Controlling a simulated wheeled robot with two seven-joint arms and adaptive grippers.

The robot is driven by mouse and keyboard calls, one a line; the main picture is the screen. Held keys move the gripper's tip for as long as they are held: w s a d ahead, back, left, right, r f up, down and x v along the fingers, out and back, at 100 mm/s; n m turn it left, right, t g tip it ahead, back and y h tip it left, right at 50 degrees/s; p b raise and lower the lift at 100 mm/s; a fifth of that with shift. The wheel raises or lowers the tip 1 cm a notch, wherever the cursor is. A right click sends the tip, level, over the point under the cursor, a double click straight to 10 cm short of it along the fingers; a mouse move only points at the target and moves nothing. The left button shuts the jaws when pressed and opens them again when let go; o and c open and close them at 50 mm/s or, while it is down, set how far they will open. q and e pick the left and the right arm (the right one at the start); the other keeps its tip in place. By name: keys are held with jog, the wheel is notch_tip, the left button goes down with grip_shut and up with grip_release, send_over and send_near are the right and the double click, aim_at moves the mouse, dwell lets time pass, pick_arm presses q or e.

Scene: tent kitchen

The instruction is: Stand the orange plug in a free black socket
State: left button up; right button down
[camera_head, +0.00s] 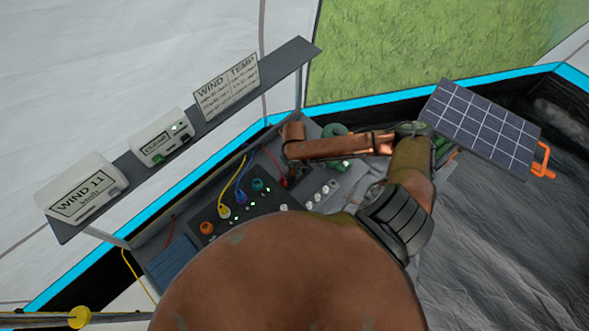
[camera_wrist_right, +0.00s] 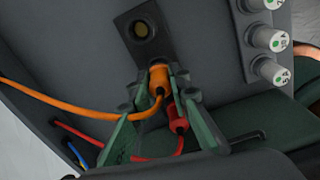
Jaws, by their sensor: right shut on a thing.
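In the right wrist view, the orange plug (camera_wrist_right: 158,76) is between the green fingers of my right gripper (camera_wrist_right: 160,88), which is shut on it. Its orange cable (camera_wrist_right: 75,108) runs off to the left. The plug's far end shows just below the black socket (camera_wrist_right: 143,29), whose round centre is uncovered. I cannot tell whether the plug touches the socket plate. A red plug (camera_wrist_right: 176,116) is close beside the gripper, partly hidden. In the head view my right arm reaches over the panel, and its fingers cannot be made out. My left gripper is not in view.
The grey panel (camera_head: 262,207) carries blue and yellow cables, an orange round part (camera_head: 206,228) and green lights. White knobs (camera_wrist_right: 277,41) stand right of the socket. A shelf (camera_head: 140,170) with labelled boxes is behind. A solar panel (camera_head: 483,125) is at the right.

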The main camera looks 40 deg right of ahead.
jog(key=c, duration=1.7)
grip_release()
notch_tip(320, 180, up, 12)
jog(key=shift+s, duration=0.1)
